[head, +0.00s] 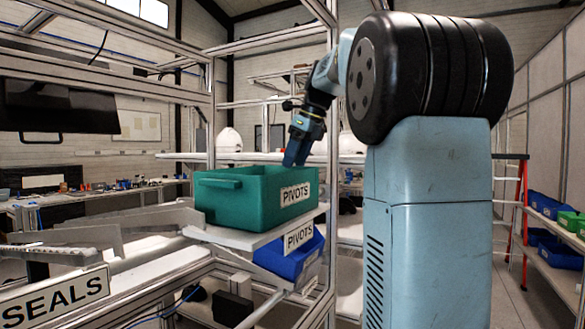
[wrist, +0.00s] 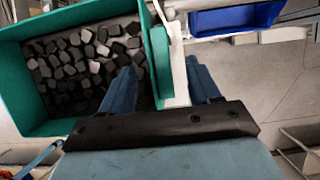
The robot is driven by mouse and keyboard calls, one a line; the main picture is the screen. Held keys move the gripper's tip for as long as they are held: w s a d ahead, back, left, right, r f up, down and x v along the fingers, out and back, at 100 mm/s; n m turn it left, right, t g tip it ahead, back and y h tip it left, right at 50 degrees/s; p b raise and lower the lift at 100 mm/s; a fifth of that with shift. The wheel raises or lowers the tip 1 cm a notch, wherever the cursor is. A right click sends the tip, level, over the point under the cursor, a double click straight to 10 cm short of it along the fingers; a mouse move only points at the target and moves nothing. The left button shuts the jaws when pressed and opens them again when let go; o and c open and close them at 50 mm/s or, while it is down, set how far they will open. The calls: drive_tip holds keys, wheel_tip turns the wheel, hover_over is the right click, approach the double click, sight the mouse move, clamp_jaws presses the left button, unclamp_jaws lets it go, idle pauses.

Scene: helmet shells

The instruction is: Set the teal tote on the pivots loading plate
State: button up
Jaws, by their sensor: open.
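The teal tote (head: 245,203), with a PIVOTS label on its end, sits upright on the pale loading plate (head: 228,237). A PIVOTS sign (head: 299,237) is on the plate's edge. In the wrist view the tote (wrist: 158,55) holds many small dark and grey pieces (wrist: 85,65). My gripper (wrist: 160,80) is open, with one finger over the tote's inside and the other outside its wall. The wall lies between the fingers; contact cannot be told. In the head view my gripper (head: 293,153) is at the tote's right rim.
A blue bin (head: 288,256) is below the plate, and a blue bin also shows in the wrist view (wrist: 235,18). A metal chute (head: 110,240) and SEALS sign (head: 55,298) are at left. Frame posts (head: 333,150) stand close to the arm.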

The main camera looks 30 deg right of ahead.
drive_tip(key=v, duration=1)
drive_tip(key=shift+r, duration=0.25)
drive_tip(key=shift+s+d, duration=0.1)
